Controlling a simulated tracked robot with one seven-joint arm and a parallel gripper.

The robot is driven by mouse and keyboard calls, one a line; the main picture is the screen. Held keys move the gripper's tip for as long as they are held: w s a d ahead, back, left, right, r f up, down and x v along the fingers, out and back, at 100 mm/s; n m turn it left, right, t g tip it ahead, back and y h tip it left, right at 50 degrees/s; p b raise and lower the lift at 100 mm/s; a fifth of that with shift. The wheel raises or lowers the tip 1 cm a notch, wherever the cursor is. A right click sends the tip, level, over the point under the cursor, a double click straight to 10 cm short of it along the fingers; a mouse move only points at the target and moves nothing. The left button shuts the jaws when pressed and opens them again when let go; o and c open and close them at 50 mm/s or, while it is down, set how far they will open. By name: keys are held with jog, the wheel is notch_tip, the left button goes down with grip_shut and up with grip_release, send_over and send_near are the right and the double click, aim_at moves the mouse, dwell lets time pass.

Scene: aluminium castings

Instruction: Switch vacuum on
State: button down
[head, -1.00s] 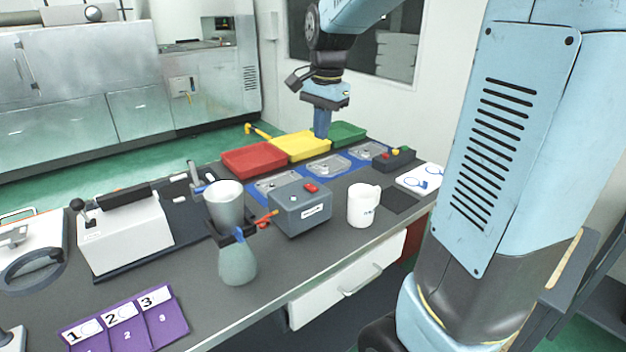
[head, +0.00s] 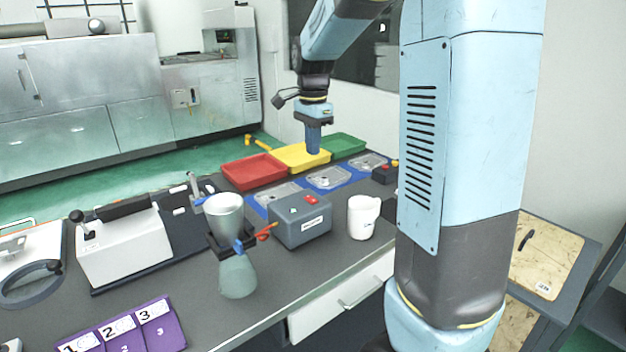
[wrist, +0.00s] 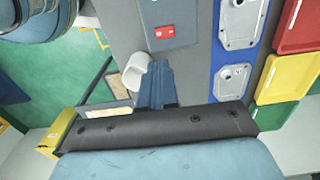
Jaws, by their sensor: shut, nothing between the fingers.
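The grey vacuum box (head: 301,227) stands on the dark bench, with a white label on its front. Its top carries a red button (head: 311,199) and a green button (head: 294,210). My gripper (head: 313,151) is shut and empty, pointing down, and appears in front of the yellow tray in the head view, apart from the box. In the wrist view its blue fingers (wrist: 157,72) point toward the box. The label is too small to read surely.
A white mug (head: 362,217) stands right of the box. A grey cup over a flask (head: 237,276), with a red-handled valve (head: 267,231), stands left. Red (head: 252,171), yellow (head: 290,157) and green (head: 345,145) trays lie behind, with metal castings on blue mats before them.

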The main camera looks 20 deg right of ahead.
aim_at(313, 200)
notch_tip(313, 200, down, 14)
jog(key=shift+r, duration=0.1)
dwell(0.5)
